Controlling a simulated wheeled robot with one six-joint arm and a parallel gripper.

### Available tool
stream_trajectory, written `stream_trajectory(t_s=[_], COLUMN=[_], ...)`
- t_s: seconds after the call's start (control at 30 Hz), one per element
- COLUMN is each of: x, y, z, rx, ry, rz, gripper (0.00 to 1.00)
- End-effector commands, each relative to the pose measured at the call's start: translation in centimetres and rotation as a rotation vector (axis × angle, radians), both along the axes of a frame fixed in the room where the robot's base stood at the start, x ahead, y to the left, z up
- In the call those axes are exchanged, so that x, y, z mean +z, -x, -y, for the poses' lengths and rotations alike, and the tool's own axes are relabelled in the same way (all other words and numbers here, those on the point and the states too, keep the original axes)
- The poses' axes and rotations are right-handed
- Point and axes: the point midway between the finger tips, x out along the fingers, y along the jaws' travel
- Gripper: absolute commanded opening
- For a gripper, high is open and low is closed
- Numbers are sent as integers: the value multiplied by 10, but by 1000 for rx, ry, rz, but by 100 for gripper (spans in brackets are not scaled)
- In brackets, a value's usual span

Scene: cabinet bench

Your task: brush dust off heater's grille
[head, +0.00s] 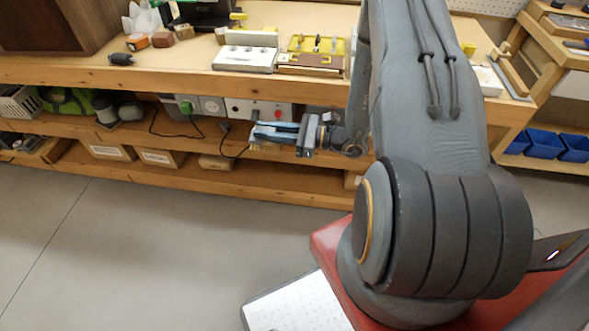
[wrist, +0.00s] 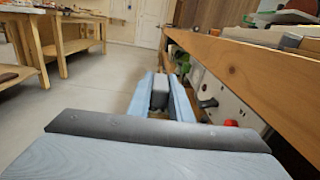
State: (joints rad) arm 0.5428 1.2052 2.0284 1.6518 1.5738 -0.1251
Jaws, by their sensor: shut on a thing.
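My gripper (head: 268,132) is stretched out to the left, in front of the shelf under the bench. Its pale blue fingers are shut on a grey block-like thing (wrist: 160,92), which shows between them in the wrist view. I cannot tell whether this is a brush; a small tan bit shows under the fingertips in the head view. Behind the gripper on the shelf stands a white-fronted box (head: 258,109) with a red knob; its front also shows right of the fingers in the wrist view (wrist: 228,103). I cannot make out a heater's grille or dust.
The wooden bench top (head: 180,72) overhangs the shelf, its edge close on the right in the wrist view. Left of the white-fronted box are a grey-and-green device (head: 188,108) and dark cables. Cartons (head: 160,157) lie on the lower shelf. The floor in front is clear.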

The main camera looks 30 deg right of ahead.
Motion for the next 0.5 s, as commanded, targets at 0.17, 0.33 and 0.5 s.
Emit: stream_trajectory(t_s=[0.17, 0.33, 0.5], x=[-26, -48, -69], y=[-5, -6, -6], z=[16, 30, 45], rx=[3, 15, 28], ry=[72, 170, 284], rz=[80, 186, 315], gripper=[0, 0, 0])
